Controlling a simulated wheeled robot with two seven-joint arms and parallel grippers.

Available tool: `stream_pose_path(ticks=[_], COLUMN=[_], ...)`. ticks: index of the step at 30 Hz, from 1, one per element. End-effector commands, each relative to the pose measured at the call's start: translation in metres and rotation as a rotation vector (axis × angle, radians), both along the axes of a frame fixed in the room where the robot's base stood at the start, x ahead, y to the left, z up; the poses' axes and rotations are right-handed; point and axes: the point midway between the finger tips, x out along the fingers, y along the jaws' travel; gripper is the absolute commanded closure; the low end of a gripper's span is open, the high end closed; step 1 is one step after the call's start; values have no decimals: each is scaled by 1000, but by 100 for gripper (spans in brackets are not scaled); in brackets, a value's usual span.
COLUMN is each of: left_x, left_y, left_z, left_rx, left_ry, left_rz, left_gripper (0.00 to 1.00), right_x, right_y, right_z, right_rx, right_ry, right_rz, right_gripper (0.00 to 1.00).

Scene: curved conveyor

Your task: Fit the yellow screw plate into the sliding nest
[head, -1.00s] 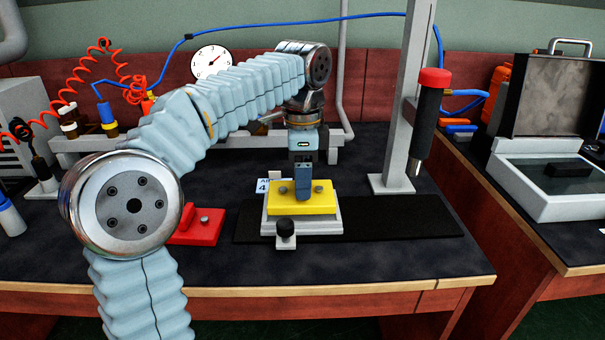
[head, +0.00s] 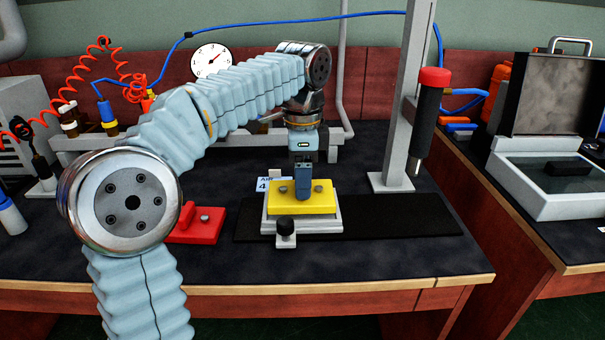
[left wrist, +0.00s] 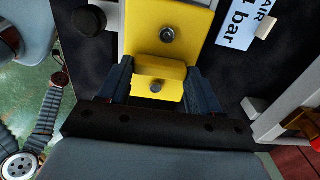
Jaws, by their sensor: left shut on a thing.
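The yellow screw plate (head: 287,204) lies over the grey sliding nest (head: 327,226), on the black strip in the middle of the bench. Whether it is seated or just above the nest, I cannot tell. The plate has a screw near each end and a raised yellow grip block between them. My left gripper (head: 303,196) comes down from above and is shut on that block. In the left wrist view, both fingers flank the block on the yellow plate (left wrist: 165,25). A black knob (head: 285,226) stands at the front of the nest. My right gripper is not in view.
A red plate (head: 200,226) with a screw lies left of the nest. A grey post (head: 404,110) with a red-topped black handle (head: 430,115) stands behind right. The black strip (head: 400,222) is clear to the right of the nest. An "AIR 4 bar" label (left wrist: 245,25) is beside the plate.

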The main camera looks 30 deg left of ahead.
Motion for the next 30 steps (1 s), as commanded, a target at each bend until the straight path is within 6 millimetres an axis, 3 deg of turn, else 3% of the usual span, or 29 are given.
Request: stream_pose_path(ticks=[24, 25, 30], left_x=[0, 0, 0], left_y=[0, 0, 0], left_z=[-21, -20, -20], left_rx=[0, 0, 0], left_ry=[-1, -1, -1], left_rz=[0, 0, 0], left_gripper=[75, 32, 7], right_x=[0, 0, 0], right_y=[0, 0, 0], right_z=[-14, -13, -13], right_rx=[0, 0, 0], right_ry=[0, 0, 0], right_rz=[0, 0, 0], right_gripper=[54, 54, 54])
